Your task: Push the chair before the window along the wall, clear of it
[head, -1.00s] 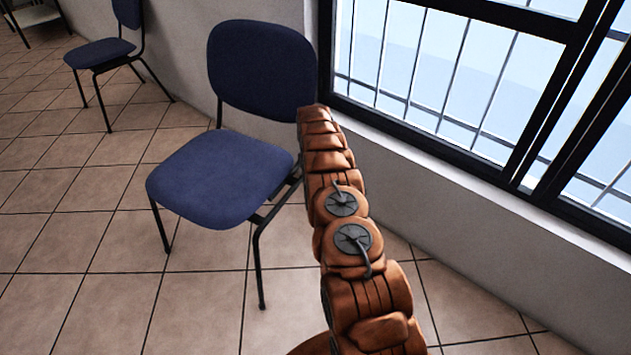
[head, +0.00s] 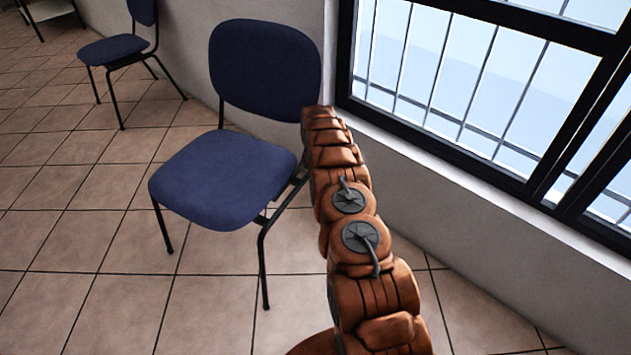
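The near chair (head: 222,180) has a blue seat, a blue backrest (head: 265,72) and thin black legs. It stands upright on the tiles close to the wall. In the head view its backrest is just left of the window's (head: 490,90) dark left frame, with a narrow strip of wall between. My orange-brown arm reaches forward, and its far end overlaps the right edge of the backrest. My gripper's fingers do not show, and I cannot see whether they touch the chair. The arm hides part of the chair's right side.
A second blue chair (head: 112,48) stands farther along the wall at the upper left, with open floor between the two. A piece of furniture (head: 48,10) is partly visible at the far left corner. The tiled floor (head: 70,270) at left is clear.

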